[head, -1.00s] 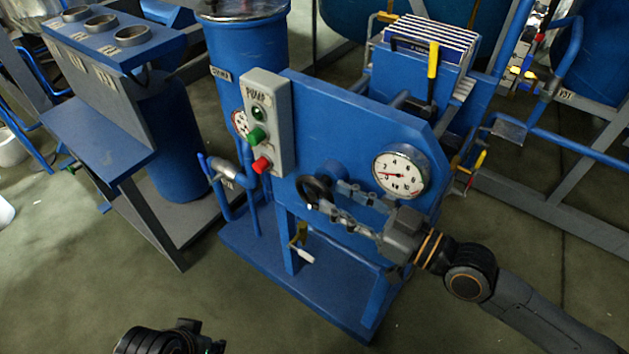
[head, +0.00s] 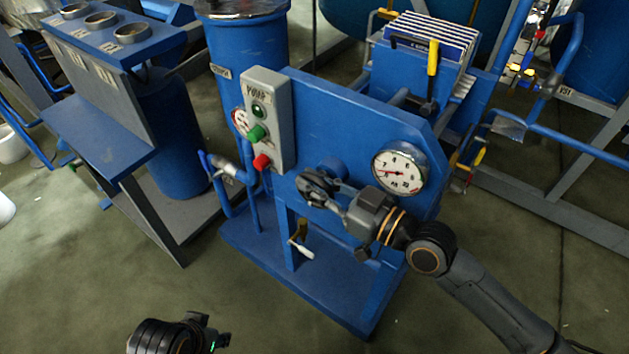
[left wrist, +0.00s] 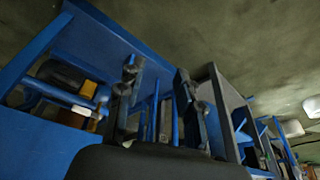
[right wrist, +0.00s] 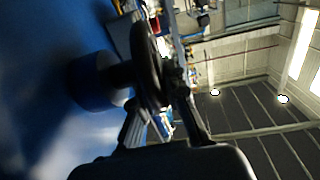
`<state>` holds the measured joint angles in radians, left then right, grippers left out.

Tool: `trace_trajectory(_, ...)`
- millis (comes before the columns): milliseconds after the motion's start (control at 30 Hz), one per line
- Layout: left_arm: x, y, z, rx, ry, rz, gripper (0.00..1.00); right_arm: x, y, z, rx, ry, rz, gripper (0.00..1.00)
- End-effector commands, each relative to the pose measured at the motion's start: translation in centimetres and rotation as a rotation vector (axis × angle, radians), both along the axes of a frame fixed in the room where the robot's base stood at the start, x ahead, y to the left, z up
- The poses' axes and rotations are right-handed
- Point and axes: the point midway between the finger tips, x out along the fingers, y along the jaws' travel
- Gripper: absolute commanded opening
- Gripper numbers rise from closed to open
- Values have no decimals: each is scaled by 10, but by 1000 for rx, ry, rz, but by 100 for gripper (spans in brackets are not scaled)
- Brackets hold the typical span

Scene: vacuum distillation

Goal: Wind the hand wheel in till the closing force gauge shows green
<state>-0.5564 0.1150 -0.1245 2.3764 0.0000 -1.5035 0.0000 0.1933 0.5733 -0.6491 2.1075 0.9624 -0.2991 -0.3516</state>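The black hand wheel (head: 313,187) sits on the front of the blue panel (head: 345,140), left of and a little below the gauge. My right gripper (head: 332,191) is at the wheel and hides part of it. In the right wrist view the wheel (right wrist: 147,62) stands edge-on, and the fingers of my right gripper (right wrist: 158,95) have closed in on both sides of its rim. The round white gauge (head: 398,168) has its needle pointing left; no green can be made out. My left gripper (head: 205,330) is low in the head view, empty; in the left wrist view its fingers (left wrist: 157,85) stand apart.
A grey control box (head: 267,120) with green and red buttons is left of the wheel. A blue pipe with a valve (head: 228,172) is below it. A stand with cups (head: 100,20) is at left, a plate pack (head: 430,40) behind. The floor in front is clear.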

Motion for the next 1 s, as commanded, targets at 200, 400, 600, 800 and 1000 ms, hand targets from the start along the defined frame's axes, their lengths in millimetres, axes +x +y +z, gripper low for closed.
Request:
trace_trajectory(200, -3, 0, -3, 0, 8, 0, 36, 0, 0, -1, 2, -1, 0, 0)
trace_trajectory(400, 29, -10, -1, -32, -162, -17, 36, 0, -1, -7, 41, -31, 0, 0)
trace_trajectory(600, 77, -26, 27, -90, -436, -36, 36, -1, -2, -5, 97, -71, -1, 0)
trace_trajectory(800, 114, -41, 61, -143, -679, -52, 36, -1, -3, -3, 127, -94, -1, 0)
trace_trajectory(1000, 140, -53, 99, -197, -913, -65, 36, -2, -3, -3, 154, -112, -1, 0)
